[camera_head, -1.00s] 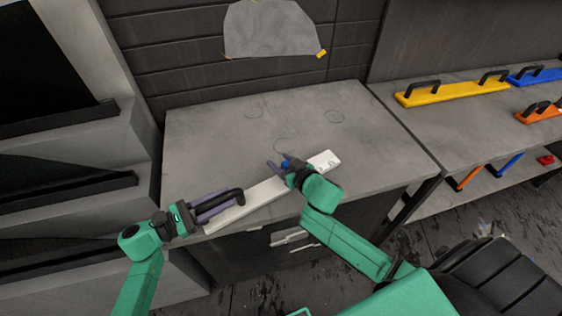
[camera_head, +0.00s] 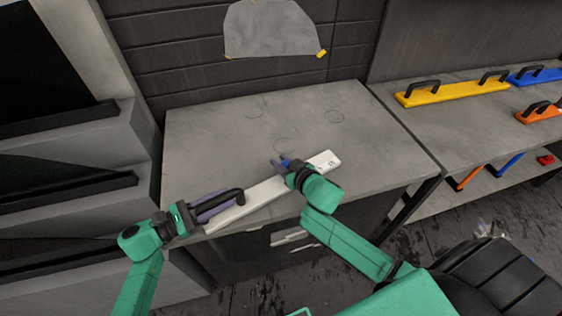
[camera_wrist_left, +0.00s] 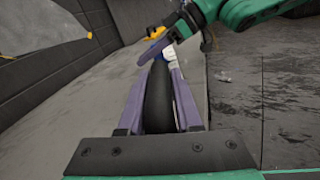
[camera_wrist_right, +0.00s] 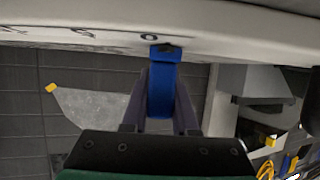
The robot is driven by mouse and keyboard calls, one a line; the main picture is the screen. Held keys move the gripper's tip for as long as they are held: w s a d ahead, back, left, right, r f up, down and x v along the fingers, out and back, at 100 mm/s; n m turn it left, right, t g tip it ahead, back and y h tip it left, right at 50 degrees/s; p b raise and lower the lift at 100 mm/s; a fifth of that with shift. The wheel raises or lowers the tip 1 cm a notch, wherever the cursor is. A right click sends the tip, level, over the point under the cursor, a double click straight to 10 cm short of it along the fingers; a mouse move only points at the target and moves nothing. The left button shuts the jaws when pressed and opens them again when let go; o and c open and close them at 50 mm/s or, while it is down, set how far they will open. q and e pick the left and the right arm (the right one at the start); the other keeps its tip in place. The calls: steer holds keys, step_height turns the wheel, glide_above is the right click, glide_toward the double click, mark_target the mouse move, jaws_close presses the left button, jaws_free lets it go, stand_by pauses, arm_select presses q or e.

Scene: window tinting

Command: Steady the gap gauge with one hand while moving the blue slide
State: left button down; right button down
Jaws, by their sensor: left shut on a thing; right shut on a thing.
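The gap gauge (camera_head: 262,194) is a long white bar lying slantwise along the front of the grey bench, with a black handle (camera_head: 237,193) at its left end. My left gripper (camera_head: 228,199) is shut on this handle; in the left wrist view the dark handle (camera_wrist_left: 158,100) sits between the purple fingers. The blue slide (camera_head: 286,163) is toward the bar's right end. My right gripper (camera_head: 279,163) is shut on it; in the right wrist view the blue slide (camera_wrist_right: 162,88) stands between the fingers against the white bar (camera_wrist_right: 225,35), which bears dark marks. My right wrist partly hides the bar in the head view.
The grey bench top (camera_head: 225,130) is clear behind the gauge. A side bench on the right holds a yellow bar with handles (camera_head: 452,93), an orange one (camera_head: 540,112) and a blue one (camera_head: 540,75). A grey sheet (camera_head: 272,30) hangs on the back wall.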

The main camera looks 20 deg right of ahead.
arm_select(q)
steer(key=shift+f, duration=0.1)
stand_by(0.7)
arm_select(e)
steer(key=d, duration=0.5)
steer(key=w+d, duration=0.1)
steer(key=d, duration=0.4)
steer(key=w+d, duration=0.1)
steer(key=d, duration=0.4)
steer(key=shift+w, duration=0.25)
steer(key=c, duration=0.7)
jaws_free()
steer(key=shift+a, duration=0.1)
steer(key=shift+s+r, duration=0.1)
steer(key=shift+s, duration=0.45)
steer(key=v, duration=1.1)
steer(key=shift+r, duration=0.15)
